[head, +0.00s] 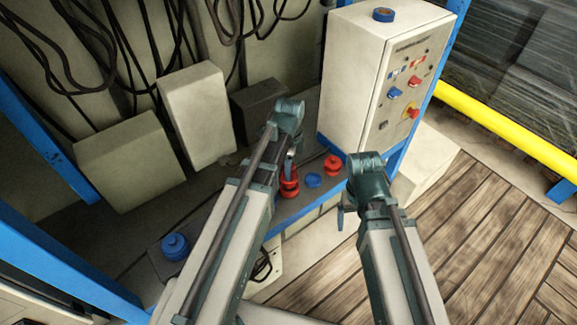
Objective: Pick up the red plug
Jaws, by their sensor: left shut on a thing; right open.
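A red plug (289,187) is at my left gripper (290,160), which is shut on it above the front part of the grey shelf (215,200). The arm partly hides the gripper and the plug. I cannot tell whether the plug is clear of the shelf. A second red plug (333,164) stands on the shelf to the right, near the cabinet. My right gripper (341,218) points down in front of the shelf edge, open and empty; its fingers are mostly hidden.
A small blue plug (314,180) lies between the red ones. A larger blue plug (174,247) stands at the shelf's left. A control cabinet (360,85) stands at the right with a blue ring (383,14) on top. Pale boxes (195,115) and a dark box (258,105) stand behind.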

